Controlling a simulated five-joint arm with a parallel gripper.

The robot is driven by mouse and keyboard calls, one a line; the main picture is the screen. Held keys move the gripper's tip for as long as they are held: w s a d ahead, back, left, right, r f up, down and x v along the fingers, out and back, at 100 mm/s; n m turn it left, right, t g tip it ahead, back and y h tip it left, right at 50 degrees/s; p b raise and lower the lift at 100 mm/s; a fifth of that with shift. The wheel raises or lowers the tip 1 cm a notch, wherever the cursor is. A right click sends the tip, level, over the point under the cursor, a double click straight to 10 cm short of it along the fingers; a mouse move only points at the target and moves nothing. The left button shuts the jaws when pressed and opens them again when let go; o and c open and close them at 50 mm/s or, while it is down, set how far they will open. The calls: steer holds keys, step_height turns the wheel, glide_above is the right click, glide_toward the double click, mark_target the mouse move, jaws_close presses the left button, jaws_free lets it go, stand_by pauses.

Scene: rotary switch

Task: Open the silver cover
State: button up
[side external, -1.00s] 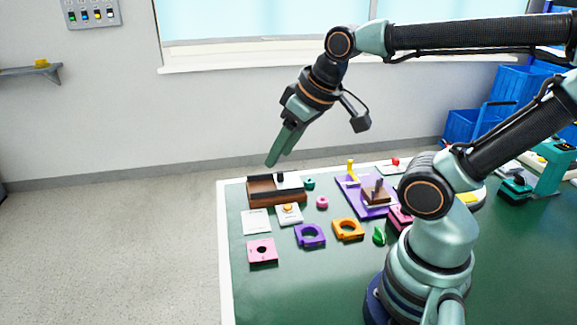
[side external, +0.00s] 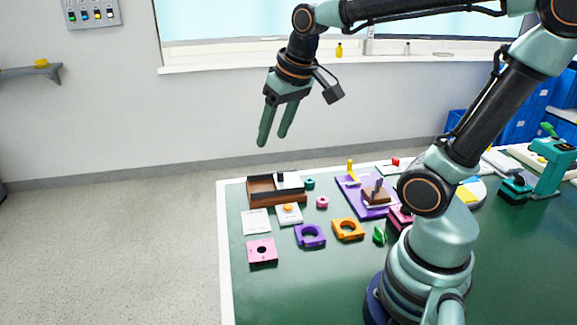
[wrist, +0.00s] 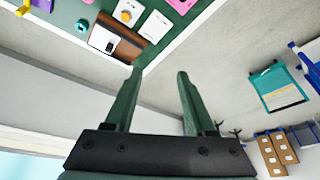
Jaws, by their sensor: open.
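The silver cover (side external: 293,184) is a pale plate with a dark knob, lying over the right part of a brown wooden box (side external: 262,198) at the far left corner of the green table. The wrist view also shows the silver cover (wrist: 101,39) and the brown box (wrist: 127,50) near the top. My gripper (side external: 272,141) is open and empty, fingers pointing down, in the air above the box and apart from it. Its two green fingers also show apart in the wrist view (wrist: 160,72).
A white panel (side external: 256,221), a white block with an orange button (side external: 289,214), a pink plate (side external: 262,251), a purple ring block (side external: 310,236) and an orange one (side external: 348,229) stand in front of the box. The table's white edge (side external: 225,245) runs close on the left.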

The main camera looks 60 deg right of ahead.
steer(key=w+d+f+m+g, duration=0.2)
steer(key=w+d+m, duration=0.1)
steer(key=w+d, duration=0.35)
steer(key=m+g, duration=0.2)
steer(key=m, duration=0.2)
glide_toward(280, 172)
steer(key=f, duration=0.8)
steer(key=shift+w+d+f, duration=0.1)
steer(key=shift+d+f, duration=0.1)
steer(key=shift+f, duration=0.2)
jaws_close()
stand_by(0.5)
